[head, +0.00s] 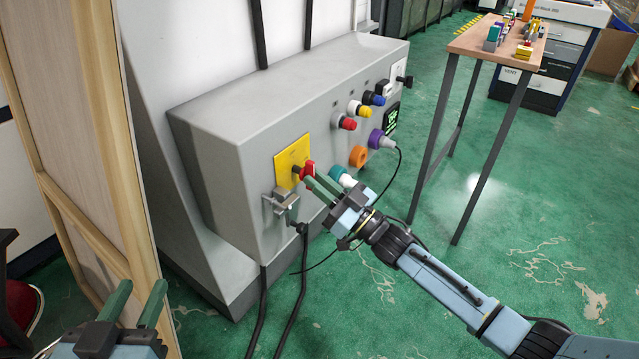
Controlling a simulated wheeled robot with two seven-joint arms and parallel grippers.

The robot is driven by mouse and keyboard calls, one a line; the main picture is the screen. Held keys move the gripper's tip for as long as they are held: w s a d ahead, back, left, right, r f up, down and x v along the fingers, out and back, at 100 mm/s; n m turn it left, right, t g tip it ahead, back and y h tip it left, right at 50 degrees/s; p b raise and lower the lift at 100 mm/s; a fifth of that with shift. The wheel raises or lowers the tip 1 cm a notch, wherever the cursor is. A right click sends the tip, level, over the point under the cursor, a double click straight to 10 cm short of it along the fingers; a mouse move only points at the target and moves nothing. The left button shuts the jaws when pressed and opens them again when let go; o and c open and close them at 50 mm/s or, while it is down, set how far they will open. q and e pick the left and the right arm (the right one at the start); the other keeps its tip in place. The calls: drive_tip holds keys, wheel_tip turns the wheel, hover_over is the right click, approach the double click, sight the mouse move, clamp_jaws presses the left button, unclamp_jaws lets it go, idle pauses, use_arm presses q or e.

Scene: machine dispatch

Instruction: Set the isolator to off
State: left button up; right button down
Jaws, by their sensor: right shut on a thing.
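The isolator is a red rotary handle (308,168) on a yellow plate (291,158) on the front of a grey control box (215,135). My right gripper (314,178) is shut on the red handle, its green fingers reaching in from the right. The fingers hide part of the handle, so I cannot tell its exact angle. My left gripper (135,302) is at the lower left, well away from the box, with its two green fingers apart and nothing between them.
Red, yellow and blue knobs (360,109), an orange socket (358,156) and a purple plug (380,139) sit right of the isolator. Black cables hang below the box. A wooden frame (90,225) stands at left, a small table (480,45) at right.

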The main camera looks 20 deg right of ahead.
use_arm(q)
drive_tip(key=shift+s, duration=0.1)
idle(0.4)
use_arm(e)
drive_tip(key=c, duration=1.4)
unclamp_jaws()
drive_tip(key=shift+c, duration=0.2)
use_arm(q)
drive_tip(key=shift+f, duration=0.15)
